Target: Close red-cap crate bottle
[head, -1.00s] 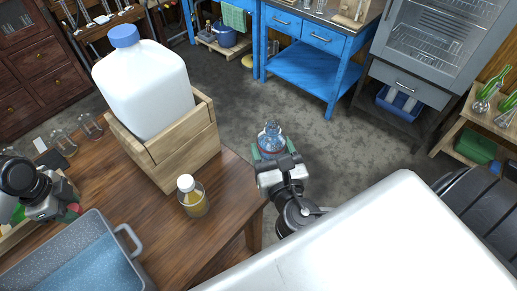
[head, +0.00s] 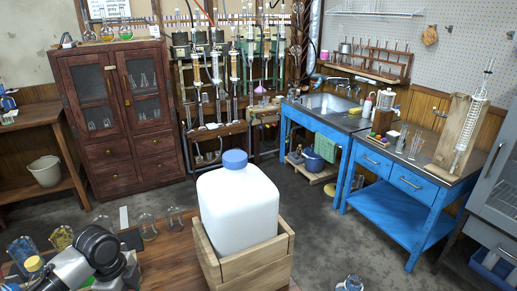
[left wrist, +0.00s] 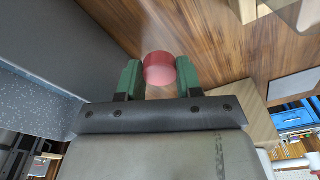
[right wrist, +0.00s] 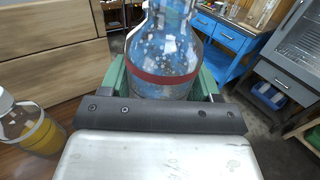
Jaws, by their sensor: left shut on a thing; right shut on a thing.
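My left gripper (left wrist: 158,78) is shut on a red cap (left wrist: 160,66), held between its green fingers above the wooden table in the left wrist view. I cannot tell what, if anything, is under the cap. My right gripper (right wrist: 163,88) is shut on a clear glass bottle (right wrist: 165,50) with a red band, upright between its green fingers. The bottle's mouth is cut off in that view. Its top (head: 350,283) just shows at the bottom edge of the head view. My left arm is at the lower left there; neither set of fingers shows clearly.
A wooden crate (head: 255,266) holding a large white jug (head: 238,210) with a blue cap stands on the table. A small bottle of amber liquid (right wrist: 35,132) is left of my right gripper. Glass flasks (head: 147,226) stand behind my left arm. Floor lies open beyond the crate.

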